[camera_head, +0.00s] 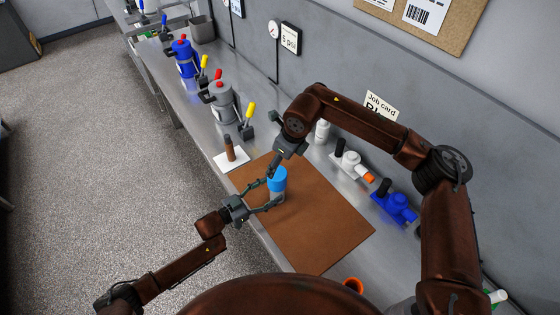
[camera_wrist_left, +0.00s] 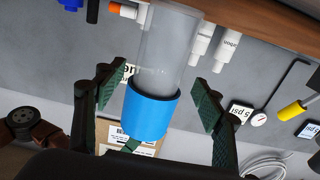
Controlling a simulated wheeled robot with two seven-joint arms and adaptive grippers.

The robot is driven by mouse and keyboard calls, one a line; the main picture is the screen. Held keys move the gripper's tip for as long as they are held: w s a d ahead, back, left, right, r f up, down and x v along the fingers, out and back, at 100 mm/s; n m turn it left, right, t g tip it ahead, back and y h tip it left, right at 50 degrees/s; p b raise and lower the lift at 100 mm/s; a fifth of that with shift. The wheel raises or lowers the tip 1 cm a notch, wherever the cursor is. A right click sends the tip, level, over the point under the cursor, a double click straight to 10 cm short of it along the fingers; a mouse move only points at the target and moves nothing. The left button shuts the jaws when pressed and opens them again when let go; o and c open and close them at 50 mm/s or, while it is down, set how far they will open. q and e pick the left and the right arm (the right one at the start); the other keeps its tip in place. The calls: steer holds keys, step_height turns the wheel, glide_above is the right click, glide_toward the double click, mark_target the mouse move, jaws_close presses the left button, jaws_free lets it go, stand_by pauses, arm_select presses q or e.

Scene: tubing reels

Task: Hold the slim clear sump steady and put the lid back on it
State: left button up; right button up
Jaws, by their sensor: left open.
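The slim clear sump (camera_head: 277,197) stands upright on the brown mat, and the blue lid (camera_head: 278,178) sits at its top. In the left wrist view, which is upside down, the clear sump (camera_wrist_left: 168,50) and the blue lid (camera_wrist_left: 150,112) line up. My left gripper (camera_head: 266,195) is open, with one finger on each side of the sump and gaps showing between. My right gripper (camera_head: 273,168) comes down from above at the lid's upper left edge. Its fingers are small and partly hidden, so I cannot tell whether they grip the lid.
The brown mat (camera_head: 325,222) is mostly clear. Left of it a brown-handled tool stands on a white pad (camera_head: 231,160). White (camera_head: 347,163) and blue (camera_head: 396,205) fittings stand along the wall side. An orange ring (camera_head: 353,285) lies near the front.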

arm_select(q)
steer(key=v, duration=0.8)
steer(key=shift+s+a, duration=0.15)
steer(key=shift+a, duration=0.2)
steer(key=shift+f, duration=0.1)
